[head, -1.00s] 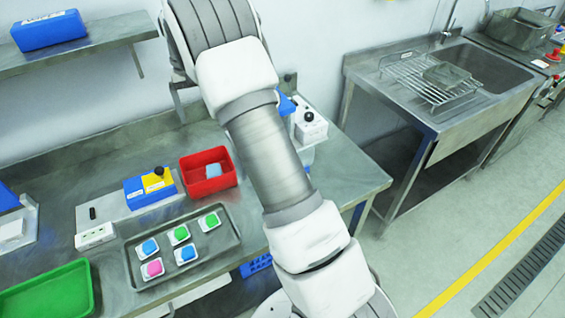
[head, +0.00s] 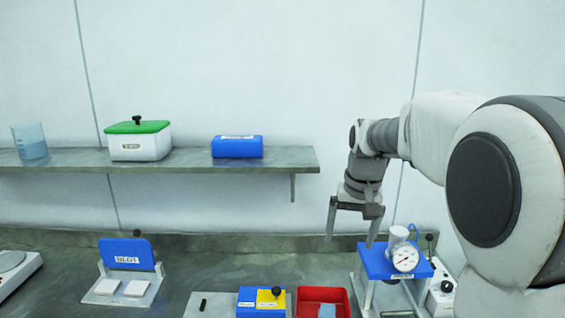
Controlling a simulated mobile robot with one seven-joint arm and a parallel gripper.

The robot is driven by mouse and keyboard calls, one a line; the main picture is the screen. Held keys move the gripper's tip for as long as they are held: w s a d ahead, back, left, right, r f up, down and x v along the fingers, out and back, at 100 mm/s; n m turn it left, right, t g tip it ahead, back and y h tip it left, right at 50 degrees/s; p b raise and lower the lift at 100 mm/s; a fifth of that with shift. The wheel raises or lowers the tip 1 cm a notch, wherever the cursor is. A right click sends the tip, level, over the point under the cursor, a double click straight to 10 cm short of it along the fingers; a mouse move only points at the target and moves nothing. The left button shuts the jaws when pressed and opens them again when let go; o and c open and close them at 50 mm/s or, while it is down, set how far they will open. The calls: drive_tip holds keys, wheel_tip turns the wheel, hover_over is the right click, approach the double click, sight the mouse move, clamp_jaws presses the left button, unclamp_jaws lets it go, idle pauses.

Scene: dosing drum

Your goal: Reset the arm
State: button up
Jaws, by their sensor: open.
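My arm reaches in from the right of the head view, bent, with its wrist above the bench. My gripper (head: 352,232) points down with its two fingers spread apart. It is open, and nothing shows between the fingers. It hangs in front of the back wall, to the upper left of a blue press-like device with a round gauge (head: 404,259). The fingertips appear near this device, but I cannot tell the gap in depth.
The steel bench (head: 230,265) holds a blue stand labelled BLOT (head: 126,253), a blue and yellow box (head: 262,301) and a red bin (head: 322,297). A wall shelf (head: 290,158) carries a beaker (head: 30,141), a green-lidded box (head: 139,140) and a blue box (head: 237,147).

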drive_tip(key=s+n+t, duration=0.1)
drive_tip(key=s+t, duration=0.2)
drive_tip(key=s, duration=2.2)
drive_tip(key=shift+a+r+n+t, duration=0.15)
drive_tip(key=shift+r+n+t, duration=0.15)
drive_tip(key=shift+r+n, duration=0.1)
drive_tip(key=shift+s, duration=0.1)
